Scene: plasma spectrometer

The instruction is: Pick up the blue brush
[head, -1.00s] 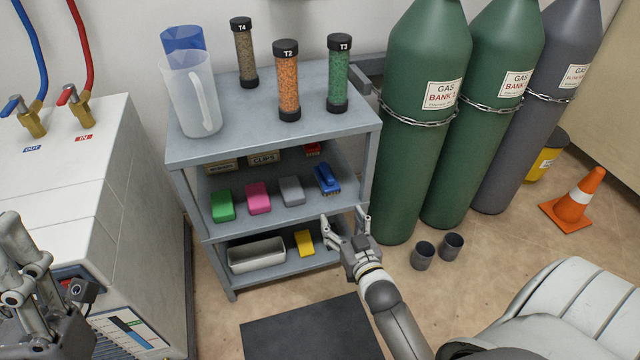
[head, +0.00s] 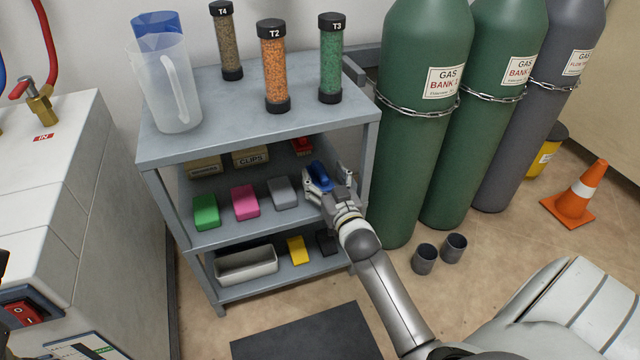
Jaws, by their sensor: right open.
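The blue brush (head: 319,174) lies on the middle shelf of the grey rack, at the right end of a row of small blocks. Its lower part is hidden behind my right gripper. My right gripper (head: 326,176) is open, with one finger to the left of the brush and one to the right. I cannot tell whether the fingers touch it. My left gripper is not clearly in view.
A grey block (head: 283,192), a pink block (head: 245,203) and a green block (head: 206,212) sit left of the brush. The top shelf (head: 220,122) is close above. Green gas cylinders (head: 408,170) stand right of the rack (head: 150,160).

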